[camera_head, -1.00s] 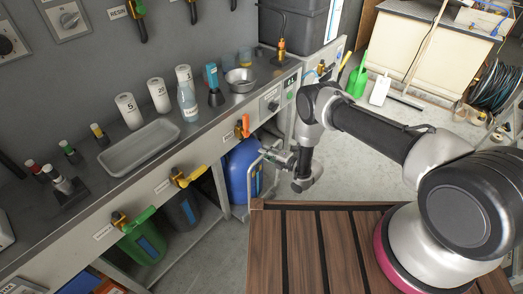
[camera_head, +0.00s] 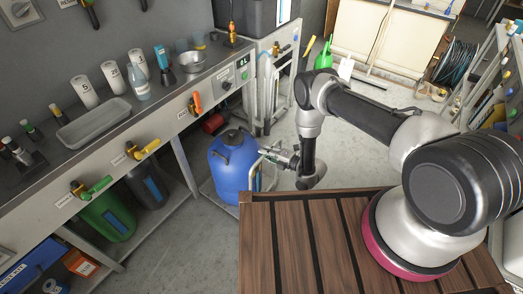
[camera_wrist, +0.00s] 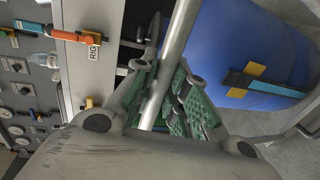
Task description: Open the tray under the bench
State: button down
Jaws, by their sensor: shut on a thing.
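The low grey tray (camera_head: 214,198) stands out from under the bench (camera_head: 150,125), with a big blue drum (camera_head: 232,165) on it. The drum's whole top shows clear of the bench front. A light metal bar handle (camera_wrist: 179,40) runs between the green finger pads in the wrist view. My gripper (camera_head: 272,155) is shut on this handle, just right of the drum. It also shows in the wrist view (camera_wrist: 160,98). The drum also fills the upper right of the wrist view (camera_wrist: 245,45). The tray's far edge is partly hidden by the drum.
A green drum (camera_head: 108,217) and a dark drum (camera_head: 147,186) stand under the bench at left. A red cylinder (camera_head: 213,123) lies behind the blue drum. My wooden-slatted deck is in front. Grey floor (camera_head: 350,150) is free on the right.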

jog(key=shift+f+v, duration=0.2)
jog(key=shift+v, duration=0.85)
jog(key=shift+f+v, duration=0.2)
jog(key=shift+v, duration=0.8)
jog(key=c, duration=1.4)
grip_release()
jog(key=shift+d, duration=0.1)
jog(key=v, duration=1.2)
